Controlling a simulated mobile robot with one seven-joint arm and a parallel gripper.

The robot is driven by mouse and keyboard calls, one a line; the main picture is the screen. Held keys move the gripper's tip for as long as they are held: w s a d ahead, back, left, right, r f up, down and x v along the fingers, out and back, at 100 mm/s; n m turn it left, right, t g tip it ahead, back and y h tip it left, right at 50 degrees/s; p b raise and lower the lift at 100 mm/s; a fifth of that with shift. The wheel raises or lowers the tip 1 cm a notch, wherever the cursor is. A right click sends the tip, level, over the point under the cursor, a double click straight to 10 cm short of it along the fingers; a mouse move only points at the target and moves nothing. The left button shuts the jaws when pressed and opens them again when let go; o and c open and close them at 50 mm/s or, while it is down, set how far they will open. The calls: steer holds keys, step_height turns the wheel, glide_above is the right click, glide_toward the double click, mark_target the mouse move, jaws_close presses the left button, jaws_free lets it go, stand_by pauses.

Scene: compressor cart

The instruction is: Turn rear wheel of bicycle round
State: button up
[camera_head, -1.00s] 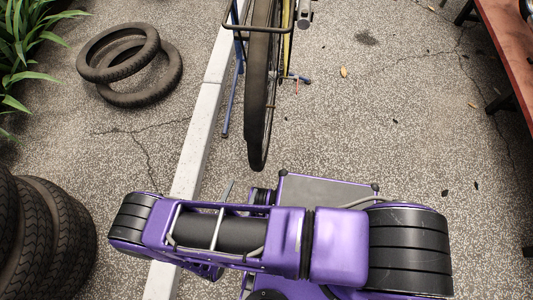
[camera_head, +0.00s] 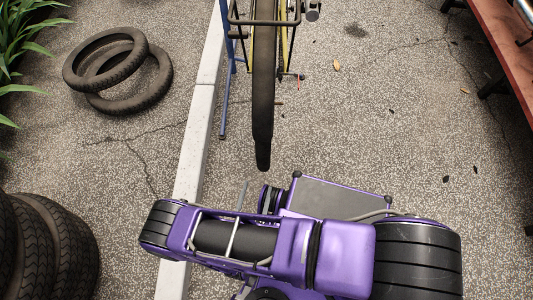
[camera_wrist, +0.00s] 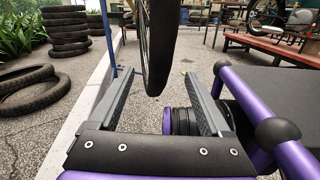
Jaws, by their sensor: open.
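The bicycle's rear wheel (camera_head: 263,95) hangs upright near the top middle of the head view, seen edge-on with its black tyre toward me. A blue stand leg (camera_head: 224,105) is left of it, and a dark rack frame (camera_head: 265,22) crosses over it. In the wrist view the tyre (camera_wrist: 157,45) hangs down between and beyond the two grey fingers. My gripper (camera_wrist: 157,85) is open, with a finger on each side of the tyre's line and nothing between them that I can see touching. In the head view my arm hides most of the gripper.
Two loose tyres (camera_head: 118,72) lie on the floor at left, and a tyre stack (camera_head: 45,245) stands at lower left. A pale kerb (camera_head: 195,150) runs beside the wheel. A red-topped bench (camera_head: 505,35) is at right. The floor right of the wheel is mostly clear.

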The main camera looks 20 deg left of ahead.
steer(key=w, duration=0.9)
steer(key=w+a, duration=0.1)
steer(key=w, duration=0.3)
steer(key=shift+w, duration=0.15)
jaws_close()
